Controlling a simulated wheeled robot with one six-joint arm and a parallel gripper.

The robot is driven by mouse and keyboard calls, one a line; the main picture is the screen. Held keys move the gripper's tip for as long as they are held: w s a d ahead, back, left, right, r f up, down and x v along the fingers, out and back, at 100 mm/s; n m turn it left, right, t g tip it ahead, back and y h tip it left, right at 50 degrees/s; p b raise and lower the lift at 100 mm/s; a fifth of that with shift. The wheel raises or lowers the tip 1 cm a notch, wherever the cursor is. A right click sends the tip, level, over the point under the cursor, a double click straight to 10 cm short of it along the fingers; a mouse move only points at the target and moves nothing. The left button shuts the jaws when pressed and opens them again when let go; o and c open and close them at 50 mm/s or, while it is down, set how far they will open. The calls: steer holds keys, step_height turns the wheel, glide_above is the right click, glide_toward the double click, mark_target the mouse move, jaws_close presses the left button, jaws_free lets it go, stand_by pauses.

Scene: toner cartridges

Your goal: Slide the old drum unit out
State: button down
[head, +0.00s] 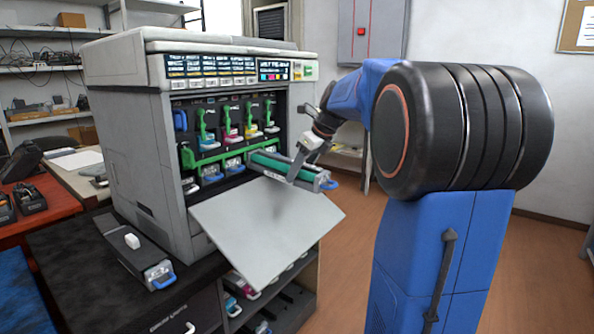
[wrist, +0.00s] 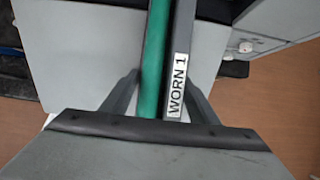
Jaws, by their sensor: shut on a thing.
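The old drum unit (head: 268,163) is a long dark grey bar with a green side and a blue handle at its front end. It sticks out of the right part of the open printer (head: 130,140), over the lowered front door. Its rear end is hidden inside the printer or by the slot edge. In the wrist view the drum unit (wrist: 155,50) carries a white label reading "WORN 1". My gripper (head: 302,168) is shut on the drum unit from above. Its two fingers (wrist: 160,95) stand on either side of the bar in the wrist view.
The lowered grey door (head: 255,222) lies under the drum unit. Other drum units (head: 211,174) sit in slots to the left, below a green bar (head: 215,153). A dark unit with a blue handle (head: 140,258) lies on the bench. A shelf below holds cartridges (head: 240,290).

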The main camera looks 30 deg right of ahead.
mark_target(320, 172)
steer(key=shift+s+d, duration=0.25)
steer(key=shift+s, duration=0.4)
steer(key=shift+s+d, duration=0.2)
steer(key=shift+s, duration=0.4)
steer(key=shift+s+r, duration=0.1)
steer(key=shift+s+d+r, duration=0.3)
steer(key=shift+s, duration=0.45)
steer(key=shift+s+d+r, duration=0.25)
steer(key=shift+s+r, duration=0.1)
steer(key=shift+s, duration=0.45)
steer(key=shift+s+d+r, duration=0.3)
steer(key=shift+s, duration=0.45)
